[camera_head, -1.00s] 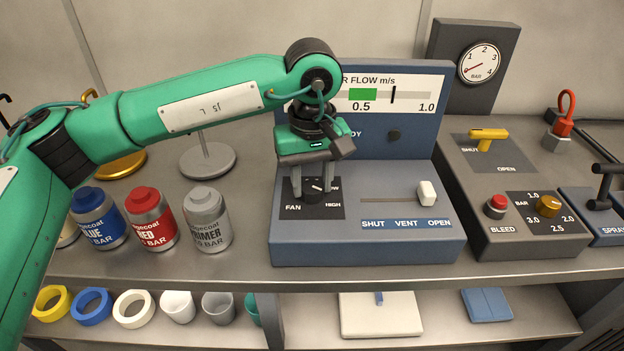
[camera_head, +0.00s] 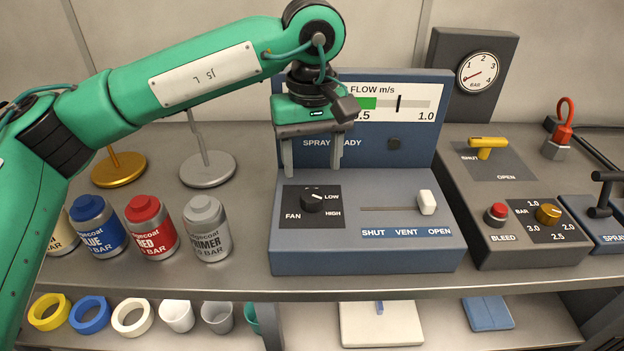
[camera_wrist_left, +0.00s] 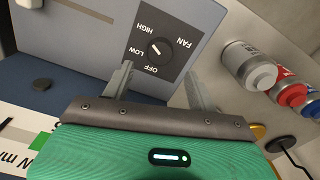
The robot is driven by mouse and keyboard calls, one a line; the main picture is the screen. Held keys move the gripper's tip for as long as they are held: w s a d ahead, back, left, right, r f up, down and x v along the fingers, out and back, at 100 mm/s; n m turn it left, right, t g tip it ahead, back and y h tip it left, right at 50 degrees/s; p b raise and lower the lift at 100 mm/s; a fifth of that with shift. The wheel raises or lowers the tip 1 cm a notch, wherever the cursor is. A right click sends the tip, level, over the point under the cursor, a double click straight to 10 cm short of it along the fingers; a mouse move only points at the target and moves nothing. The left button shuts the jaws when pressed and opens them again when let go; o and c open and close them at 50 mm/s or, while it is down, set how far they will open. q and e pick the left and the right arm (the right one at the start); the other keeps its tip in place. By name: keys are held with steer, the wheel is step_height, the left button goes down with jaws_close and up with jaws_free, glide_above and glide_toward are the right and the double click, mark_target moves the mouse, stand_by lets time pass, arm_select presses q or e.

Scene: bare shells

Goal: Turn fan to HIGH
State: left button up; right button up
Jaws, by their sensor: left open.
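The fan knob (camera_head: 312,201) is a small black dial on a black plate (camera_head: 296,218) marked FAN, LOW and HIGH. It also shows in the left wrist view (camera_wrist_left: 158,50), where OFF is readable too. In the head view its white mark points roughly toward LOW. My left gripper (camera_head: 312,168) is open and empty above and behind the knob, clear of it. Its two fingers (camera_wrist_left: 158,72) show apart in the left wrist view. My right gripper is in neither view.
A white slider (camera_head: 427,202) marked SHUT, VENT, OPEN is right of the knob. A flow gauge panel (camera_head: 425,140) stands behind, partly hidden by my gripper. Several paint cans (camera_head: 151,228) stand left. A bleed console (camera_head: 480,256) stands right.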

mark_target(312, 195)
arm_select(q)
step_height(312, 195, up, 7)
steer(key=shift+r, duration=0.2)
